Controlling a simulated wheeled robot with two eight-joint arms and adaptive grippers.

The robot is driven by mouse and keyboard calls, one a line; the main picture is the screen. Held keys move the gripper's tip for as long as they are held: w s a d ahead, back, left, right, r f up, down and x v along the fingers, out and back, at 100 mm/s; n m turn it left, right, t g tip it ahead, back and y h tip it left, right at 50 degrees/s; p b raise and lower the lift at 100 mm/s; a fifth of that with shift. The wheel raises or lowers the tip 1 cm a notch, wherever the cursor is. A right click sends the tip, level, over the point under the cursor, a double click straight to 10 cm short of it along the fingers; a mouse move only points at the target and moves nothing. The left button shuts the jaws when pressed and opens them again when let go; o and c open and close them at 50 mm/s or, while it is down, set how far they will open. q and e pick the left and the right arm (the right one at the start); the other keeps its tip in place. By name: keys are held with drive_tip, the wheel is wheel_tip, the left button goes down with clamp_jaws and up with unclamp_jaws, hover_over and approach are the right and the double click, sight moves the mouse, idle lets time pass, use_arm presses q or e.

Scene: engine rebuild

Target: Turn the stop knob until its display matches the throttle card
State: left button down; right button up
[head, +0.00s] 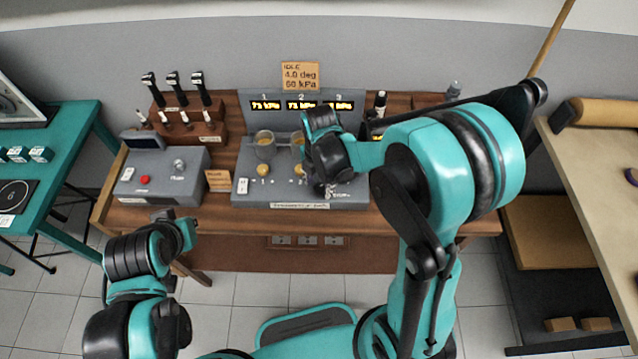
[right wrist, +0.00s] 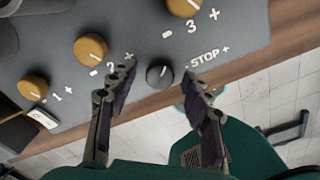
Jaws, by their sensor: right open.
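The stop knob (right wrist: 159,72) is small and black with a pale pointer line, beside the word STOP in the right wrist view. My right gripper (right wrist: 157,80) is open, its two fingertips on either side of the knob with gaps showing; I cannot tell how far above it they are. In the head view the right gripper (head: 328,186) is over the front right of the grey bench unit (head: 250,187) and hides the knob. The throttle card (head: 300,76) reads IDLE, 4.0 deg, 60 kPa. A yellow display right of the arm is mostly hidden. My left gripper (head: 163,216) hangs at lower left.
Brass knobs 1 (right wrist: 32,87), 2 (right wrist: 90,48) and 3 (right wrist: 184,6) lie close to the stop knob. Three displays (head: 265,105) read about 73 kPa. A grey box with a red button (head: 145,180) stands left on the wooden bench.

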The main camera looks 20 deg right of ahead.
clamp_jaws()
